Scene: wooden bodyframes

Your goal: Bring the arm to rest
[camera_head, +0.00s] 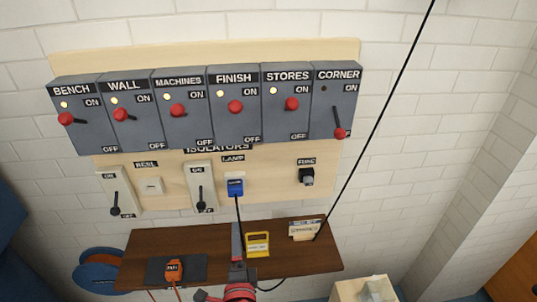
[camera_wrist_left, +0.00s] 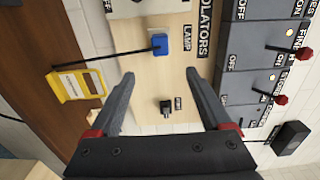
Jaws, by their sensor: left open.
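My left gripper (camera_head: 238,262) rises from the bottom of the head view, in front of the brown shelf. In the left wrist view its two grey fingers (camera_wrist_left: 159,74) are spread wide with nothing between them touching them. Beyond them are the wall board, a blue plug (camera_wrist_left: 161,44) under the LAMP label and a black fuse piece (camera_wrist_left: 166,107). The gripper looks clear of these. My right gripper is in neither view.
Above is a row of grey isolators; CORNER (camera_head: 333,100) has its lever down and lamp dark, the others' lamps are lit. The brown shelf (camera_head: 180,240) holds a yellow meter (camera_head: 257,244), an orange device (camera_head: 174,270) and a card (camera_head: 305,230). A black cable crosses at right.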

